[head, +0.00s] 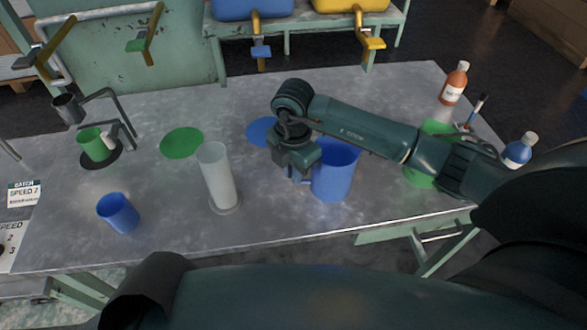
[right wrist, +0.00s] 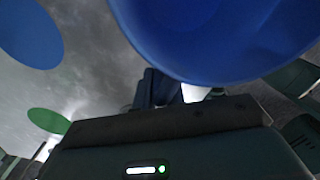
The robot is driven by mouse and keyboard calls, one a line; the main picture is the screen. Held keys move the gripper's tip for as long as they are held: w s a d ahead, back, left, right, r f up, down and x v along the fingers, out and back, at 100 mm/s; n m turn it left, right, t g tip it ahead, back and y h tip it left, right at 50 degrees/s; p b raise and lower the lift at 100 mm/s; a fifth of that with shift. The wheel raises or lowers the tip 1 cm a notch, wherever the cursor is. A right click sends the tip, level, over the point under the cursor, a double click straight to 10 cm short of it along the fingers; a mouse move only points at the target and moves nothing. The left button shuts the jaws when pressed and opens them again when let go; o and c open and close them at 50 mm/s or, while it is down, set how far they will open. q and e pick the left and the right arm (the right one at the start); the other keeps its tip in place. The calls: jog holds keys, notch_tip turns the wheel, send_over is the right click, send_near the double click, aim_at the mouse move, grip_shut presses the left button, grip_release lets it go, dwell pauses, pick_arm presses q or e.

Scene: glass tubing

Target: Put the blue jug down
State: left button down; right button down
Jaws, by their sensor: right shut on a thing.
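The blue jug (head: 335,175) is upright in the right middle of the metal table, near its front edge. My right gripper (head: 298,172) is at the left side of the jug, shut on its handle. In the right wrist view the jug (right wrist: 220,35) fills the top right, and the fingers (right wrist: 165,88) are partly hidden behind my gripper body. I cannot tell whether the jug's base touches the table (head: 270,205). The flat blue disc (head: 260,131) lies behind the gripper, to the left of the jug. My left gripper is not in view.
A clear tall cylinder (head: 217,178) stands left of the jug, with a smaller blue cup (head: 118,213) further left. A green jug (head: 95,144) stands at the far left. A flat green disc (head: 181,143) is bare.

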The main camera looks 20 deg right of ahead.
jog(key=c, duration=1.5)
grip_release()
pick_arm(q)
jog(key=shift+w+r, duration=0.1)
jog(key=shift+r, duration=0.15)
pick_arm(e)
jog(key=shift+r, duration=0.55)
pick_arm(q)
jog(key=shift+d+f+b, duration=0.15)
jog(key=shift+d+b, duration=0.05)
jog(key=shift+b, duration=0.1)
pick_arm(e)
notch_tip(320, 180, up, 11)
jog(key=shift+r, duration=0.1)
